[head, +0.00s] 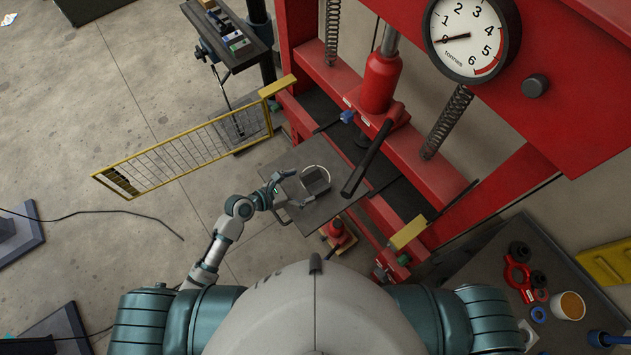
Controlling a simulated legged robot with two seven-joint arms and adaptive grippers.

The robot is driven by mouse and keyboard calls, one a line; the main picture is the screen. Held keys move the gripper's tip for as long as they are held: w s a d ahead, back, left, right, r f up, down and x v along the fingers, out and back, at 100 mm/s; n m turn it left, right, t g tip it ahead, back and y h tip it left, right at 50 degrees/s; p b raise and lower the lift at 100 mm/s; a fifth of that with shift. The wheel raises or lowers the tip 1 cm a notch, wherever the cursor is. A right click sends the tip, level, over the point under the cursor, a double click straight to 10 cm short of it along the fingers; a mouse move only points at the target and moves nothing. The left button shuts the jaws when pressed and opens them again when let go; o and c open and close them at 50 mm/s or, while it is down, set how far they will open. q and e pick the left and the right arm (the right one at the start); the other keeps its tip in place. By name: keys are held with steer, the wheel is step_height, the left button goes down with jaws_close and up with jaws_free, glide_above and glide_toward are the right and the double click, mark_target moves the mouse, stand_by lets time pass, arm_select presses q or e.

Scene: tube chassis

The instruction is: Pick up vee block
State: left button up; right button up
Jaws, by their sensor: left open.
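The vee block appears to be the small dark grey block (315,179) on a dark square plate (322,211) in front of the red press. A pale curved rim shows around the block's far side. My left gripper (287,197) comes in from the left over the plate's left edge. Its fingers are open, with one towards the back and one towards the front. The block lies just right of the fingers. I cannot tell whether they touch it. My right gripper is out of view.
The red press (380,82) with its gauge (470,40) stands behind and right of the plate. A yellow mesh guard (185,155) is at left. A red bottle jack (336,232) stands below the plate. A bench with rings and a cup (568,306) is at lower right. Floor at left is mostly clear.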

mark_target(315, 183)
arm_select(q)
steer(key=shift+x, duration=2.7)
steer(key=c, duration=1.2)
steer(key=shift+r, duration=0.15)
steer(key=shift+c, duration=1.3)
steer(key=shift+r, duration=0.2)
